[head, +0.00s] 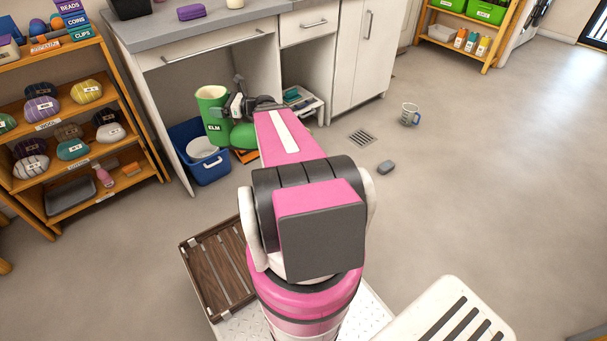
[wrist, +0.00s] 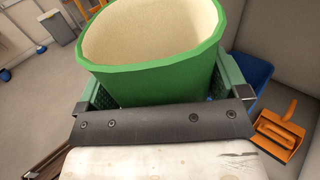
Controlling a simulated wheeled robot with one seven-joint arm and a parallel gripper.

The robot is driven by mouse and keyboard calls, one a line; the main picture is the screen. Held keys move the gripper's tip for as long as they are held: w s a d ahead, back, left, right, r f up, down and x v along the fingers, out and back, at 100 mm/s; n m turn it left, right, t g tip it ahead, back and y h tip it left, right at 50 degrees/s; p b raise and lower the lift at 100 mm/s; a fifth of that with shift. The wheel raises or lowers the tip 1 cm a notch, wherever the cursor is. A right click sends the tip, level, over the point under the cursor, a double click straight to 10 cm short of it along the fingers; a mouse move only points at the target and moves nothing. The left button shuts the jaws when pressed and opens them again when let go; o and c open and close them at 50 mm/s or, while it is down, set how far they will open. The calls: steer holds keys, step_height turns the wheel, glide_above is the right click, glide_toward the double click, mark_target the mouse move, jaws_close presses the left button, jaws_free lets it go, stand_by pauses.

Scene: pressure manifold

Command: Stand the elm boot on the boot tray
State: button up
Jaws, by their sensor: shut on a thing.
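The elm boot (head: 214,122) is green, with a dark ELM label on its shaft. It is upright in front of the counter, its foot partly hidden behind my arm. My gripper (head: 240,104) is shut on the upper shaft. In the wrist view the boot's open top (wrist: 150,68) shows its cream lining, with a finger at each side. Whether its sole touches anything cannot be told. A brown slatted tray (head: 223,268), seemingly the boot tray, lies on the floor left of my base, partly hidden by my body.
An orange dustpan (wrist: 283,134) lies close by. Wooden shelves (head: 120,85) stand left. A mug (head: 410,115), grey lump (head: 386,167) and drain (head: 362,138) are at right, with much open floor.

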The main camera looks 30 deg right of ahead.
steer(key=w+d+f+m+t+h, duration=0.2)
steer(key=w+d+f, duration=0.1)
steer(key=d+f, duration=1.4)
steer(key=s+d+f+m+t+h, duration=0.1)
steer(key=s+d+f, duration=0.1)
steer(key=d+f, duration=0.65)
steer(key=s+d+f+m+t+h, duration=0.15)
steer(key=d+f, duration=0.25)
steer(key=f, duration=0.9)
steer(key=w+d+f, duration=0.2)
steer(key=w+f, duration=0.8)
steer(key=w, duration=0.1)
steer(key=shift+d+f, duration=0.35)
steer(key=shift+f, duration=0.05)
steer(key=shift+n+g, duration=0.25)
steer(key=o, duration=1.2)
steer(key=shift+f, duration=0.15)
